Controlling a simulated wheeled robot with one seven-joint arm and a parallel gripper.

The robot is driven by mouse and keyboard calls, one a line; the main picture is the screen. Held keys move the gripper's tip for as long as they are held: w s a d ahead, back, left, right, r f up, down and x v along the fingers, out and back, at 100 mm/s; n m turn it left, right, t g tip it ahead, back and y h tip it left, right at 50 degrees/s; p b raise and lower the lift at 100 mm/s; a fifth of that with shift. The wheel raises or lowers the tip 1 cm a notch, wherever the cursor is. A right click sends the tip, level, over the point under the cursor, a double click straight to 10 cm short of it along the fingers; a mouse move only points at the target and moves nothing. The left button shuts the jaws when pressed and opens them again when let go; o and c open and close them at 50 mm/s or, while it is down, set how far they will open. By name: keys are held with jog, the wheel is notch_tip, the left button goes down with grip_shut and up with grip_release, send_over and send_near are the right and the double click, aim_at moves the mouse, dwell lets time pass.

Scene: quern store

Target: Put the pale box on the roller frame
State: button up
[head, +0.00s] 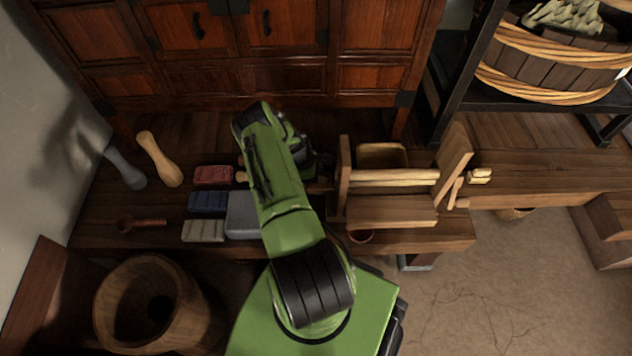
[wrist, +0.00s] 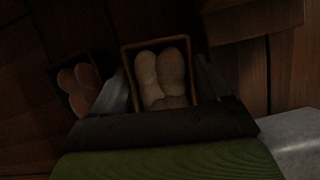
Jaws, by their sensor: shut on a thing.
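My gripper (wrist: 162,76) is shut on a brown-rimmed box, which looks like the pale box (wrist: 126,62). Pale rounded lumps fill it, and a finger lies along each side. In the head view my green arm hides the box and most of the gripper, beside the roller frame's left end. I cannot tell whether the box is clear of the bench. The roller frame (head: 392,211) is wooden, with upright end boards and pale rollers across it, and stands right of my arm. A wooden part at the wrist view's upper right (wrist: 252,20) may belong to it.
A dark box with reddish lumps (wrist: 78,90) lies left of the held box. Red (head: 213,176), blue (head: 207,202) and grey (head: 203,231) blocks lie on the bench left of my arm. A cabinet (head: 230,75) stands behind.

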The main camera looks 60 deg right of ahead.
notch_tip(320, 180, up, 13)
jog(key=p, duration=0.5)
jog(key=w+a, duration=0.3)
jog(key=w, duration=0.5)
jog(key=w+a, duration=0.3)
jog(key=w, duration=0.5)
jog(key=shift+w+a+f, duration=0.25)
jog(key=shift+w+a, duration=0.05)
jog(key=shift+w, duration=0.1)
